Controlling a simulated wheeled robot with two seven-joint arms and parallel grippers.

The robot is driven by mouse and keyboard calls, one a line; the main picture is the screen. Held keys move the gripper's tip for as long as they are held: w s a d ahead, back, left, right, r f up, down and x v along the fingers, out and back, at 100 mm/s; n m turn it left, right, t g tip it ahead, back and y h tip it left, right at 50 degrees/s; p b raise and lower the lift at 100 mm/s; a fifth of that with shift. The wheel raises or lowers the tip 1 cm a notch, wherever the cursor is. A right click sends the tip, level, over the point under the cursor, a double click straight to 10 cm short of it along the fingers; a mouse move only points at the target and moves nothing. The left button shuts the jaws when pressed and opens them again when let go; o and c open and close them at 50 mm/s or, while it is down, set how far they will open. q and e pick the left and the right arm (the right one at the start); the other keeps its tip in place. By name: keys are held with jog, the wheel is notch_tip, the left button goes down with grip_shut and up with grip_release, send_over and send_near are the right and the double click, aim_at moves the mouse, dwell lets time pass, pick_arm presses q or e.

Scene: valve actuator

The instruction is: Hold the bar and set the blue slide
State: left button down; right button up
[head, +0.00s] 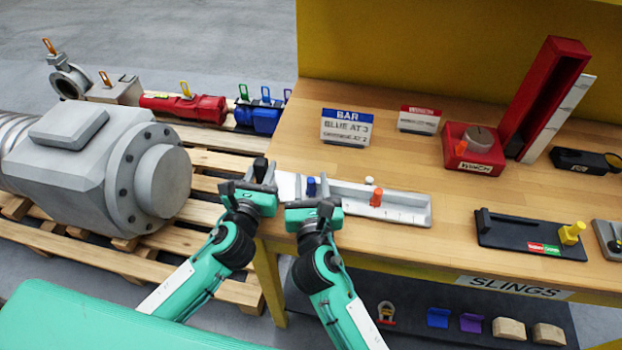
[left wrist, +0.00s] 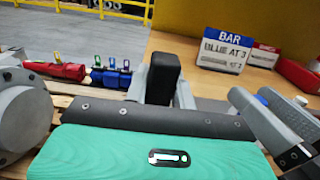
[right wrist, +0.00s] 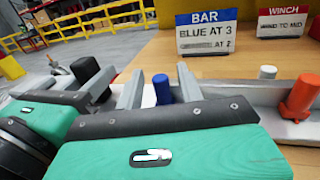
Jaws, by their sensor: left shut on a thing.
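The bar (head: 405,212) is a pale grey tray-like rail with scale marks, lying along the bench's front edge. The blue slide (head: 311,187) is a short upright peg near its left end. An orange slide (head: 376,198) stands further right. My left gripper (head: 258,178) is shut on a black upright handle (left wrist: 163,78) at the bar's left end. My right gripper (head: 313,196) is open. In the right wrist view the blue slide (right wrist: 162,89) shows between its fingers, with a gap on each side. The lower part of the peg is hidden.
A sign (head: 346,128) reads BAR, BLUE AT 3; its lower line is unclear. A white peg (head: 369,180) stands behind the orange slide. A red winch box (head: 455,160), a black sling plate (head: 510,243) and a grey motor (head: 100,170) on a pallet stand around.

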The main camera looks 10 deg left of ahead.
pick_arm(q)
jog(key=shift+r, duration=0.1)
pick_arm(e)
jog(key=shift+w+a, duration=0.1)
jog(key=shift+w, duration=0.4)
jog(key=shift+c, duration=0.3)
grip_shut()
jog(key=d, duration=0.8)
jog(key=shift+d, duration=0.35)
jog(key=shift+o, duration=0.3)
grip_release()
jog(key=shift+a, duration=0.1)
